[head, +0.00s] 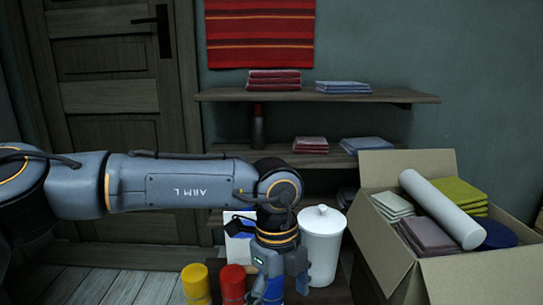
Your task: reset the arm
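My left arm reaches in from the left across the middle of the head view and bends down at its wrist. My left gripper (278,284) points down at the bottom edge, in front of the white lidded canister (322,240). Its fingertips are cut off or hidden, so I cannot tell whether it is open or shut. A blue item (273,291) shows at the gripper; I cannot tell whether it is held or stands behind. A red cylinder (232,284) and a yellow cylinder (196,283) stand left of the gripper. My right gripper is not in view.
An open cardboard box (385,250) with folded cloths and a white roll (440,208) stands at the right. Wall shelves (225,95) hold folded cloths and a dark bottle (257,128). A blue-and-white item (238,247) is partly behind my wrist. A wooden door (108,95) is at the left.

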